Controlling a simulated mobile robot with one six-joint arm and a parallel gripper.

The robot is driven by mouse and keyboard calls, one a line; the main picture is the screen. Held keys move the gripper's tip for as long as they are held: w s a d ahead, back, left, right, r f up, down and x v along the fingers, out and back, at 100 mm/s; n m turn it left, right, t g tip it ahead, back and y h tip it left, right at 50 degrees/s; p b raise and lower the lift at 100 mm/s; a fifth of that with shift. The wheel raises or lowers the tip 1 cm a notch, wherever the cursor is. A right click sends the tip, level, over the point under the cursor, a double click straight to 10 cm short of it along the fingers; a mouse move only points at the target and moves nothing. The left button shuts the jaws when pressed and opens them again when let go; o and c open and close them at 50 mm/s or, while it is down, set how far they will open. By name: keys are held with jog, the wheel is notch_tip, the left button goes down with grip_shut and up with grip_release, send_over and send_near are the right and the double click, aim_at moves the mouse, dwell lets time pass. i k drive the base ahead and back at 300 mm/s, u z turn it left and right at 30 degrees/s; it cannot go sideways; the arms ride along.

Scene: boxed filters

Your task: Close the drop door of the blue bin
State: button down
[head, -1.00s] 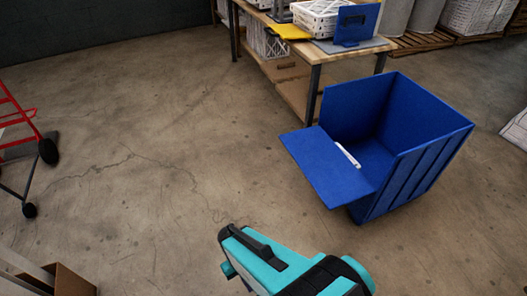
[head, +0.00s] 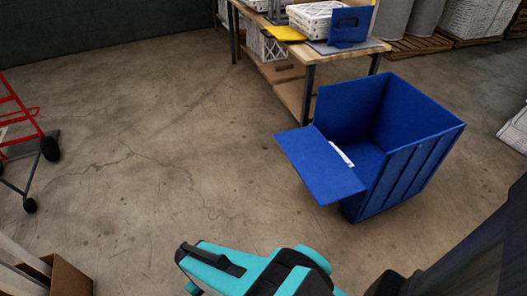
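The blue bin (head: 424,162) stands on the concrete floor at the right of the head view, open at the top. Its drop door (head: 320,165) hangs folded outward on the left side, sticking out roughly level. A small white strip (head: 341,153) shows by the door's inner edge. My teal and black arm shows at the bottom middle, in front of the bin and apart from the door. My gripper's fingers cannot be made out, so I cannot tell whether it is open or shut.
A wooden workbench (head: 378,47) with white crates and a blue panel stands behind the bin. A red cart (head: 20,115) is at the left edge and a cardboard box (head: 70,277) at the bottom left. Dark shapes fill the bottom right. Floor left of the door is clear.

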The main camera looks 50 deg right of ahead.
aim_at(315, 164)
jog(key=z, duration=0.1)
jog(key=i, duration=0.95)
jog(key=u, duration=0.15)
jog(key=k, duration=0.85)
jog(key=z, duration=0.15)
jog(key=i, duration=0.75)
jog(key=u, duration=0.05)
